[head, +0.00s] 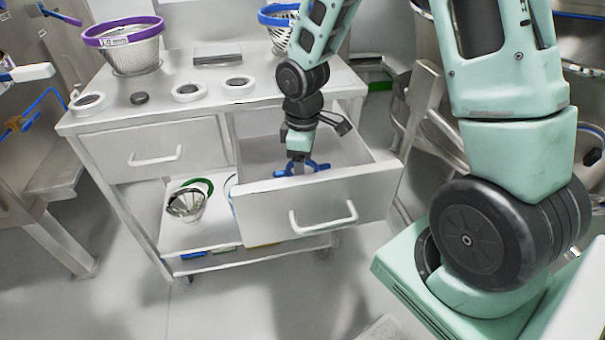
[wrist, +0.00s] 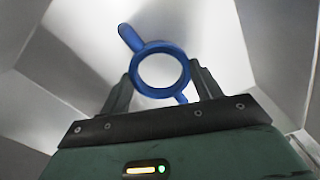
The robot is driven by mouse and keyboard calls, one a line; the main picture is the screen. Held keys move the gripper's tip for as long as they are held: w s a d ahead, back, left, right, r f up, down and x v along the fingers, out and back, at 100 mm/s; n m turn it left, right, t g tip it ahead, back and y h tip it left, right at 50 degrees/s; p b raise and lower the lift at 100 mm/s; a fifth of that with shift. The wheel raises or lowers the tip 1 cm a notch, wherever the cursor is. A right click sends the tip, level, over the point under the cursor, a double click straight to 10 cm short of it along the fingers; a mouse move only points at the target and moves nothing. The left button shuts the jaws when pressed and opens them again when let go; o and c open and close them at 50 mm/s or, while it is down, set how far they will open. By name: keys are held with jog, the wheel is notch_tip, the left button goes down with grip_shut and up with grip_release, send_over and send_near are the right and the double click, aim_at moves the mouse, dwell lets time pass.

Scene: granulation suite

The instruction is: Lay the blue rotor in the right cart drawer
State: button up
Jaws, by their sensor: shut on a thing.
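The right cart drawer (head: 310,206) is pulled open. My gripper (head: 299,158) reaches down into it from above. The blue rotor (head: 308,168) is a ring with arms sticking out, and it shows low inside the drawer. In the wrist view, the rotor (wrist: 134,70) sits between the two dark fingers of my gripper (wrist: 162,80), which are shut on its ring. One arm points up and left, another down and right. I cannot tell whether the rotor touches the drawer floor.
The left drawer (head: 145,142) is shut. The cart top (head: 160,105) holds a purple-rimmed basket (head: 130,55), a blue-rimmed basket (head: 275,38), several white rings and a dark flat block (head: 217,55). A green-rimmed strainer (head: 187,203) stands on the shelf below.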

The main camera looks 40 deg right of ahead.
jog(key=shift+f+b, duration=0.3)
jog(key=shift+f, duration=1.1)
jog(key=shift+f, duration=0.1)
jog(key=shift+f, duration=0.15)
jog(key=o, duration=1.2)
notch_tip(320, 180, up, 13)
jog(key=p, duration=0.3)
jog(key=shift+f+p, duration=0.2)
jog(key=shift+p, duration=0.1)
